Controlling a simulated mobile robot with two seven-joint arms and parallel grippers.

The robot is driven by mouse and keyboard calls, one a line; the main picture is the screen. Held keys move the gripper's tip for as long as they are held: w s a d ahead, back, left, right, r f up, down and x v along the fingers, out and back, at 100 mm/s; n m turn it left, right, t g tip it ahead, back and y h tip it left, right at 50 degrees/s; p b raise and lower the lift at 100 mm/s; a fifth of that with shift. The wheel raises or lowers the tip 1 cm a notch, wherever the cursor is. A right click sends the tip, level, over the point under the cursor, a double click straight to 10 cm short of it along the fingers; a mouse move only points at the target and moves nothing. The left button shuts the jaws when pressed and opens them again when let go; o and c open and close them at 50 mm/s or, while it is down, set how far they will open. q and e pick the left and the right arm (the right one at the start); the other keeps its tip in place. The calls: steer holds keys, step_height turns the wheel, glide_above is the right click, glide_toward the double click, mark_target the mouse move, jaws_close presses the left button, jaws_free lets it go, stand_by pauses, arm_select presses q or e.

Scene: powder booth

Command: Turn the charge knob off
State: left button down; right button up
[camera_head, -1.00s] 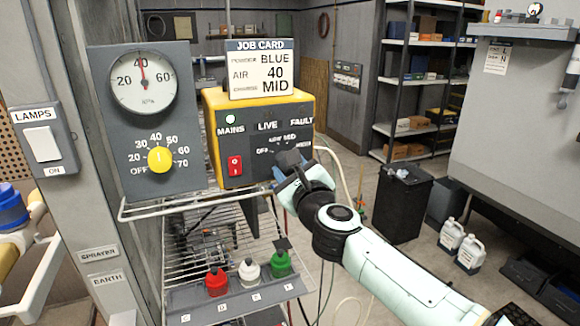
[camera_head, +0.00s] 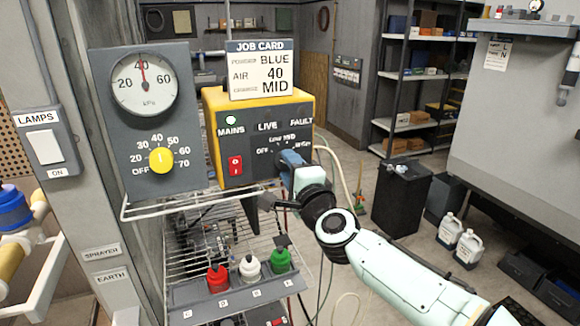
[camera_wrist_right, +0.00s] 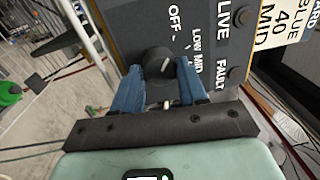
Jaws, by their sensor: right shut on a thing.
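The yellow powder unit (camera_head: 270,108) has a dark front panel with MAINS, LIVE and FAULT labels. Its charge dial shows OFF, LOW, MID and HIGH. The black charge knob (camera_wrist_right: 158,60) stands between the blue fingers of my right gripper (camera_wrist_right: 159,72) in the wrist view, and the gripper is shut on it. In the head view my right gripper (camera_head: 290,160) reaches the panel's lower right and hides most of the knob. Where the knob points I cannot tell clearly. A job card (camera_head: 261,70) on top reads BLUE, AIR 40, MID. My left gripper is not in view.
A grey panel with a pressure gauge (camera_head: 144,84) and yellow air knob (camera_head: 161,160) stands left of the unit. A red switch (camera_head: 235,166) is on the unit's front. A wire shelf (camera_head: 190,240) lies below, with red, white and green bottles. Cables hang nearby.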

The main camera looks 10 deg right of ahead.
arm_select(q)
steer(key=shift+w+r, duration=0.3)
arm_select(e)
steer(key=shift+n, duration=1.4)
steer(key=o, duration=1)
steer(key=shift+o, duration=0.2)
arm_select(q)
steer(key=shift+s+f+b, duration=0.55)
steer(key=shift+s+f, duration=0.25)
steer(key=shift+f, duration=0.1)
arm_select(e)
steer(key=s+d, duration=0.2)
steer(key=s, duration=1.1)
steer(key=shift+d+f, duration=0.3)
steer(key=shift+f, duration=0.1)
